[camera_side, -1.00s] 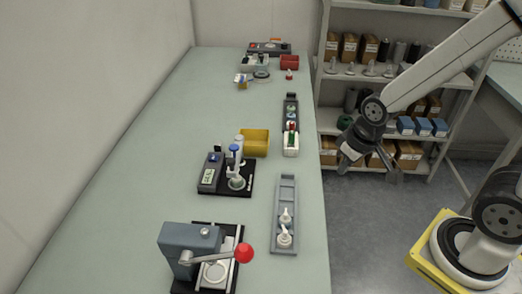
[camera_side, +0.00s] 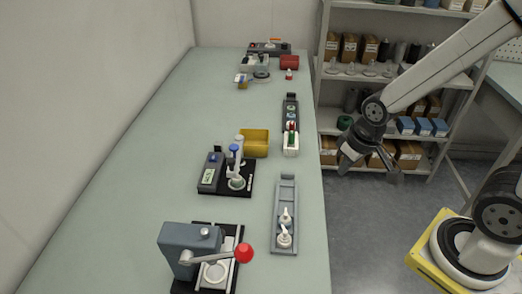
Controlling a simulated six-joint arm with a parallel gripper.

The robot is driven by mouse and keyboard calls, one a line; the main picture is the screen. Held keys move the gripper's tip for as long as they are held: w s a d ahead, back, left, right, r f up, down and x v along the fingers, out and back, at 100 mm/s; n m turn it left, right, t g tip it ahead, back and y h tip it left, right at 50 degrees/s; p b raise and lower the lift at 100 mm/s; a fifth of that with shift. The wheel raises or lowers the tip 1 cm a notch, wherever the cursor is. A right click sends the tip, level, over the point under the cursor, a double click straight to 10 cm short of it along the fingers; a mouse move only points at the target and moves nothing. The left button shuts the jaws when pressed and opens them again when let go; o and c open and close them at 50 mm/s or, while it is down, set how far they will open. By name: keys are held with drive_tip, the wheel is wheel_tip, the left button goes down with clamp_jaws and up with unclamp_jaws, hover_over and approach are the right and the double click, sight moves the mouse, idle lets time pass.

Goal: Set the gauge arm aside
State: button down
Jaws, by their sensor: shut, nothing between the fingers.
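The gauge station (camera_side: 212,178) sits mid-table on a black base, with a small lit display on its left block. Its upright gauge arm (camera_side: 236,160), pale with a blue top, stands over a round seat on the right of the base. My gripper (camera_side: 398,178) is shut and empty. It hangs off the table's right side, over the floor in front of the shelves, well apart from the gauge station.
A press with a red-knobbed lever (camera_side: 243,252) stands at the near end. A grey tray (camera_side: 286,190) holds two white caps. A yellow bin (camera_side: 255,142), a dark rack (camera_side: 291,105) and a red bin (camera_side: 289,62) stand farther back. The table's left side is clear.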

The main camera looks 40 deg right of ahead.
drive_tip(key=c, duration=0.8)
unclamp_jaws()
drive_tip(key=shift+o, duration=0.3)
drive_tip(key=shift+w+t, duration=0.3)
drive_tip(key=shift+w, duration=0.3)
drive_tip(key=n+t+y, duration=0.6)
drive_tip(key=t+y, duration=0.2)
drive_tip(key=t, duration=0.3)
approach(236, 150)
drive_tip(key=w+a+r, duration=0.4)
drive_tip(key=a, duration=0.1)
drive_tip(key=shift+s+a+r+t+y, duration=0.1)
drive_tip(key=shift+a+r+t+y, duration=0.25)
drive_tip(key=shift+a+t+y, duration=0.35)
drive_tip(key=shift+d+f, duration=0.15)
drive_tip(key=shift+f, duration=0.05)
